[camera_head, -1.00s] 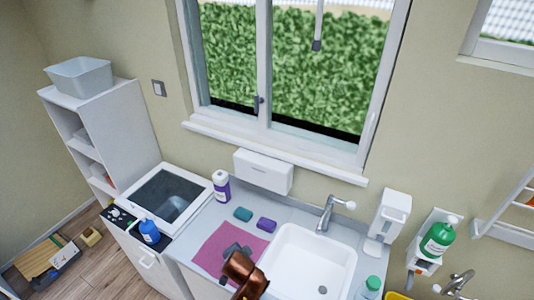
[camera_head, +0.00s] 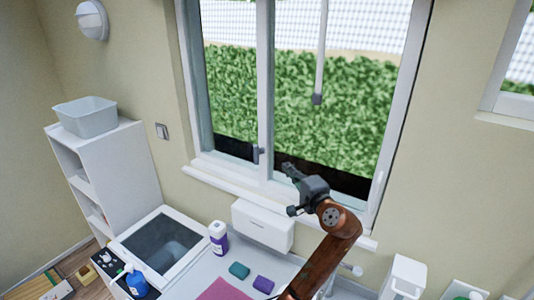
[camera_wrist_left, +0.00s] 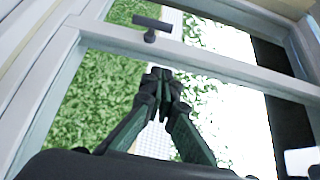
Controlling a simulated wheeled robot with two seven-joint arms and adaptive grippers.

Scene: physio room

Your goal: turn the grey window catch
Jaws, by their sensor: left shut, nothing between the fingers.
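The grey window catch (camera_head: 257,154) is a small dark handle on the window's middle upright, low down. In the left wrist view the catch (camera_wrist_left: 152,24) shows as a dark bar on a short stem on the white frame. My left gripper (camera_head: 288,170) is shut and empty, in front of the window to the right of the catch and slightly lower. In the left wrist view its fingertips (camera_wrist_left: 163,72) are together, apart from the catch. My right gripper is not in view.
A rod with a grey end (camera_head: 317,98) hangs before the right pane. Below the sill (camera_head: 215,177) is a white box (camera_head: 262,225). A purple-labelled bottle (camera_head: 218,238) and two sponges stand on the counter. The space around the catch looks clear.

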